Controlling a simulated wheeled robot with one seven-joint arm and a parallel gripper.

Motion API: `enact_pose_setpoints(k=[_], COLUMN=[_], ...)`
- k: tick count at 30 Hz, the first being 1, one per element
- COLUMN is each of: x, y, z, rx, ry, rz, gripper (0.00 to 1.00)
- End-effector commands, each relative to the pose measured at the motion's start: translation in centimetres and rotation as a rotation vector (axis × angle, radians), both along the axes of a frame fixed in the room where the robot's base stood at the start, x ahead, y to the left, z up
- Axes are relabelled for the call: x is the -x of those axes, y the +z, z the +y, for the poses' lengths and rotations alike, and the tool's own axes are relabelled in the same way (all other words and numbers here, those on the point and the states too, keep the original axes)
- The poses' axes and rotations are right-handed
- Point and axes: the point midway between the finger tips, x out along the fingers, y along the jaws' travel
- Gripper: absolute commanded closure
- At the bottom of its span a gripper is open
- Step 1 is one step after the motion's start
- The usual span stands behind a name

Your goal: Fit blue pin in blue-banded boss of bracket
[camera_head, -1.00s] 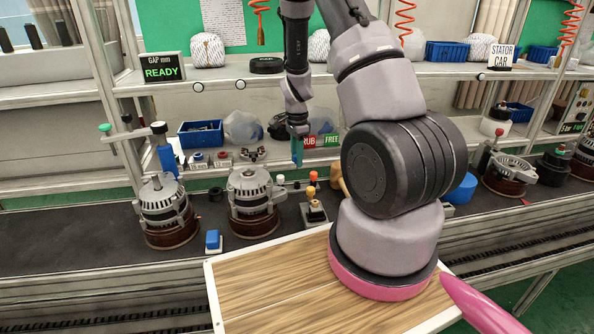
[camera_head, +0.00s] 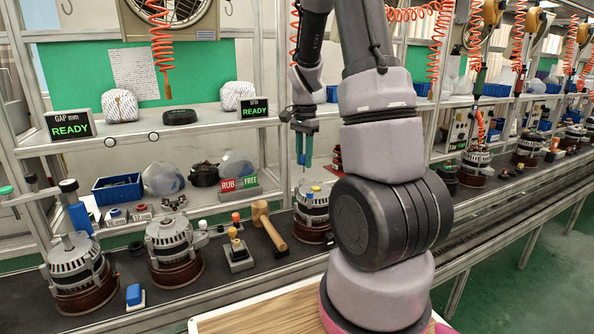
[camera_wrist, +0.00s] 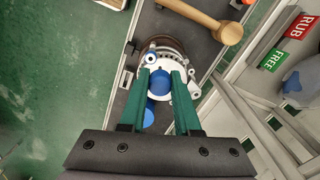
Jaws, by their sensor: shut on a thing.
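My gripper (camera_head: 304,148) has teal fingers pointing down above an alternator (camera_head: 313,208) on the dark bench, left of my arm links. In the wrist view the fingers (camera_wrist: 160,78) close around the blue pin (camera_wrist: 160,86), seen end-on as a round blue shape. Beneath it is the alternator with its pale bracket (camera_wrist: 183,97).
A wooden mallet (camera_head: 268,226) lies left of this alternator, beside a stand with coloured knobs (camera_head: 238,250). Two more alternators (camera_head: 172,248) stand further left. A shelf (camera_head: 150,127) runs behind. A blue shape (camera_wrist: 148,117) shows below the pin in the wrist view.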

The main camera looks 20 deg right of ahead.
Motion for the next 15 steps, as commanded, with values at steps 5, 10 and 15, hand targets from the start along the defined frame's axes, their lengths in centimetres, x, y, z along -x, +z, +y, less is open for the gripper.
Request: enact_pose_setpoints(k=[5,10,15], x=[0.34,0.37,0.35], y=[0.78,0.81,0.8], z=[-0.26,-0.28,-0.26], rx=[0.003,0.002,0.003], ry=[0.012,0.012,0.012], rz=[-0.001,0.0,0.001], gripper=[1.0,1.0,1.0])
